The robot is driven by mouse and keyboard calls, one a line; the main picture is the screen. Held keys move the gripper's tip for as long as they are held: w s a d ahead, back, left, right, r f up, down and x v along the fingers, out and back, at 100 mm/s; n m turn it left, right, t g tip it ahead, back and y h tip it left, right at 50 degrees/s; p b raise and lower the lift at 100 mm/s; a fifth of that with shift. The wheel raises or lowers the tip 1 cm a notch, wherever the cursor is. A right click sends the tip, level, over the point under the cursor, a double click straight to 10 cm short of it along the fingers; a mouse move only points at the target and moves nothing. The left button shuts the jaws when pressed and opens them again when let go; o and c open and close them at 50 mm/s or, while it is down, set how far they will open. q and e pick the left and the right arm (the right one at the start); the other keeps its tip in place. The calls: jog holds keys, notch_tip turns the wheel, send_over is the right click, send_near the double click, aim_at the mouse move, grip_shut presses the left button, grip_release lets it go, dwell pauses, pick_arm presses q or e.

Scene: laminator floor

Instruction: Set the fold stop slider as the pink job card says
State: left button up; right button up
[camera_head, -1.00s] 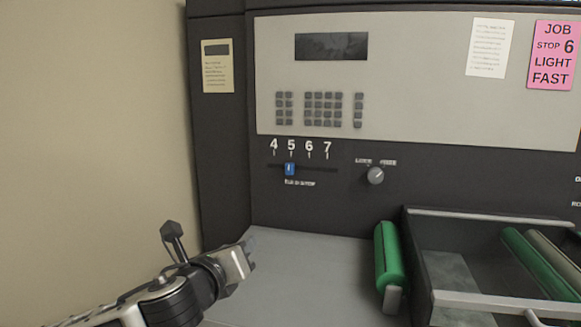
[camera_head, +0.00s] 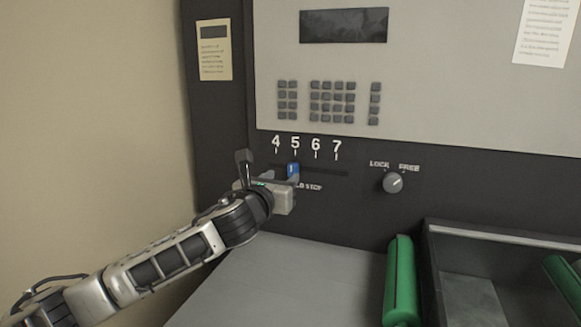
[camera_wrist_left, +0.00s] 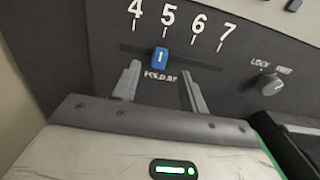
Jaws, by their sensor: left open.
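The fold stop slider is a small blue block (camera_head: 293,170) in a dark slot under the numbers 4, 5, 6 and 7. It stands at 5, and it also shows in the left wrist view (camera_wrist_left: 160,57). My left gripper (camera_head: 288,182) is just in front of the slot. In the wrist view its two fingers (camera_wrist_left: 161,74) are apart, one to each side below the blue block, with nothing between them. Whether the fingertips touch the panel I cannot tell. The pink job card is out of view now. My right gripper is not in view.
A grey knob (camera_head: 393,182) marked LOCK and FREE sits right of the slot. A keypad (camera_head: 330,102) and dark display (camera_head: 343,26) are above. A green roller (camera_head: 401,280) stands at the lower right beside a bare grey table (camera_head: 290,280).

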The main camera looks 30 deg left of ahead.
aim_at(292, 169)
pick_arm(q)
jog(key=x, duration=0.6)
jog(key=shift+w, duration=0.3)
grip_shut()
jog(key=shift+d, duration=0.1)
